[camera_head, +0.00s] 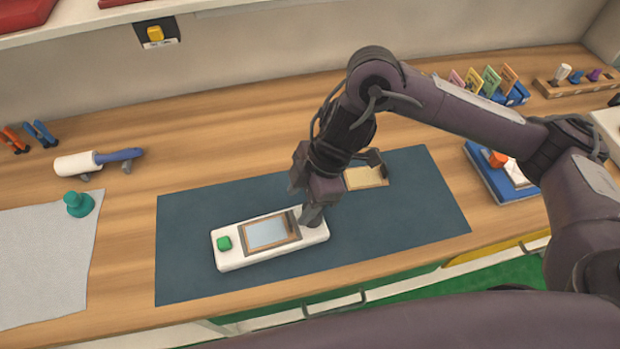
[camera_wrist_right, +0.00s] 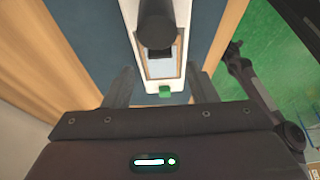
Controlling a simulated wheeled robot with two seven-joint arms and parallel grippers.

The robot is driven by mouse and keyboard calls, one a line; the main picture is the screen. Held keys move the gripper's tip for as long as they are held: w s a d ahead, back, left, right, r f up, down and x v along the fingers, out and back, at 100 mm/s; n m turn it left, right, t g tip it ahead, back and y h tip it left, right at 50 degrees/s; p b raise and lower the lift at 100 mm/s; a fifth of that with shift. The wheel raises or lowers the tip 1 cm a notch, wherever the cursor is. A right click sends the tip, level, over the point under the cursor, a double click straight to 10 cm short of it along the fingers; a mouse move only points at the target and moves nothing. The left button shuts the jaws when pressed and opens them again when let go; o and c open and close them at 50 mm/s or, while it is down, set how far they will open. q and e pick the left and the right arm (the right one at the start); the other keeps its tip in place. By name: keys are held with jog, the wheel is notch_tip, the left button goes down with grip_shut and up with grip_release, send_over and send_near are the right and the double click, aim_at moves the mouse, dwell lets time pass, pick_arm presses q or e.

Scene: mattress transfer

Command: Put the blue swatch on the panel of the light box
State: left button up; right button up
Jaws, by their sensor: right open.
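The white light box (camera_head: 270,259) lies on a dark blue mat (camera_head: 190,280) and has a green button at its left end. Its panel (camera_head: 266,232) shows pale blue inside a brown frame. I cannot tell whether that pale blue is the bare panel or a swatch, and no separate blue swatch is clear to me. My right gripper (camera_head: 312,205) is open above the light box's right part, hiding some of it. In the right wrist view, its fingers (camera_wrist_right: 159,87) stand apart, with the light box (camera_wrist_right: 182,18) between and beyond them. My left gripper is out of view.
A pale yellow framed card (camera_head: 366,177) lies on the mat behind my gripper. A rack of coloured cards (camera_head: 490,82) and a wooden peg block (camera_head: 578,86) stand at back right. A blue pad (camera_head: 488,174) lies right; a grey sheet (camera_head: 45,260) lies left.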

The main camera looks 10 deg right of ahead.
jog(key=v, duration=0.5)
jog(key=shift+d+r, duration=0.1)
jog(key=shift+r, duration=0.15)
jog(key=shift+s, duration=0.1)
